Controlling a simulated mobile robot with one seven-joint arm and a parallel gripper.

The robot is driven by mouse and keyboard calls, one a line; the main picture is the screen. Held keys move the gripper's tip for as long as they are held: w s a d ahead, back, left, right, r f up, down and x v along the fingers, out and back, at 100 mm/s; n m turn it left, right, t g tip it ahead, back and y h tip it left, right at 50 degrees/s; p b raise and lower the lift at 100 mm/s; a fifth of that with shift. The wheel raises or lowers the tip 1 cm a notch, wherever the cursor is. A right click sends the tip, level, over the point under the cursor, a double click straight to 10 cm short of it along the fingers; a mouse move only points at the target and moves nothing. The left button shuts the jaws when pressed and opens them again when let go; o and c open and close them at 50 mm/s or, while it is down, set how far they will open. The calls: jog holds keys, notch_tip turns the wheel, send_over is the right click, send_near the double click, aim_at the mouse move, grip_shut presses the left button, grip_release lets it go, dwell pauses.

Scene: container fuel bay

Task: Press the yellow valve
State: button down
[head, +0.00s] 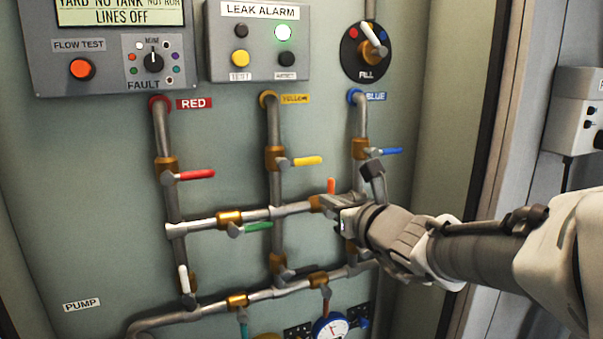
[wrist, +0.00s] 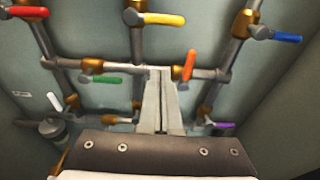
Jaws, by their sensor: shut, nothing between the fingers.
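The yellow valve (head: 306,161) is a lever handle on a brass body on the middle vertical pipe, under the YELLOW label. Its handle points right, roughly level. It also shows at the top of the wrist view (wrist: 165,19). My gripper (head: 322,202) is shut and empty, below and to the right of the yellow handle in the head view. In the wrist view the closed fingertips (wrist: 159,71) lie below the yellow handle, by the horizontal pipe. I cannot tell whether they touch that pipe. An orange handle (wrist: 189,65) stands upright just right of the fingertips.
A red handle (head: 196,175) is on the left pipe and a blue handle (head: 386,151) on the right. A green handle (head: 258,226) and a white handle (head: 183,279) are lower left. Panels with buttons hang above. Bare wall lies between the pipes.

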aim_at(301, 162)
jog(key=p+x, duration=0.1)
jog(key=x, duration=0.9)
jog(key=shift+s+d+r+p, duration=0.15)
jog(key=shift+r+p, duration=0.45)
jog(key=shift+r, duration=0.4)
jog(key=shift+s+d+r+p, duration=0.1)
jog(key=shift+s+r+p, duration=0.1)
jog(key=shift+r+p, duration=0.65)
jog(key=shift+r, duration=0.2)
